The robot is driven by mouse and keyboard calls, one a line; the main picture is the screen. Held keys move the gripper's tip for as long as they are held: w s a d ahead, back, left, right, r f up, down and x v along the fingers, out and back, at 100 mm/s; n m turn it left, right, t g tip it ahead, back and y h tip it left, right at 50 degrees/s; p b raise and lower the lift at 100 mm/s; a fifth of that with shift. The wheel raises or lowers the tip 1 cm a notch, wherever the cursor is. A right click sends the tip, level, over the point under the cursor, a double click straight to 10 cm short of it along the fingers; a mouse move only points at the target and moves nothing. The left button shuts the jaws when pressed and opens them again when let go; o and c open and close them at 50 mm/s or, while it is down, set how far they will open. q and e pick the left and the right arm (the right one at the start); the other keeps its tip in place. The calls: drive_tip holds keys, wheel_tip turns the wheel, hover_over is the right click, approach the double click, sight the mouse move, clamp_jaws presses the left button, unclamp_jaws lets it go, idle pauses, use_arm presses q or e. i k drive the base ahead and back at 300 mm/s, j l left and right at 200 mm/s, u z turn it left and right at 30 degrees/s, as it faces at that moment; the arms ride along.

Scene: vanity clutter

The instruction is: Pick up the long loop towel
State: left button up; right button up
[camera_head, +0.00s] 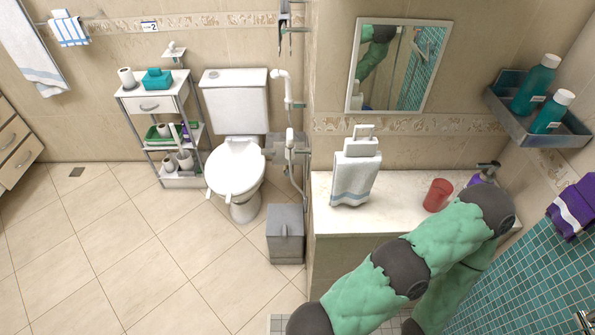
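Several towels show in the head view, and I cannot tell for certain which one is the long loop towel. A white towel with a blue-grey band (352,180) hangs from a small stand on the white counter. A long white towel with a blue band (36,55) hangs at the upper left edge, partly cut off. A small blue-and-white striped towel (69,30) hangs beside it on the wall. A purple towel with a white stripe (573,209) hangs at the right edge. My green arm bends over the counter's right side; neither gripper is in view.
A red cup (437,194) and a purple bottle (481,178) stand on the counter (399,206) by my arm. A wall shelf (541,133) holds two teal bottles. A toilet (236,165), a grey bin (286,233) and a shelf rack (153,103) stand left. The tiled floor is open.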

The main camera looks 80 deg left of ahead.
sight(356, 169)
drive_tip(key=u, duration=2.25)
drive_tip(key=i+l+u, duration=0.2)
drive_tip(key=l, duration=0.35)
drive_tip(key=l+u, duration=0.2)
drive_tip(key=l, duration=0.3)
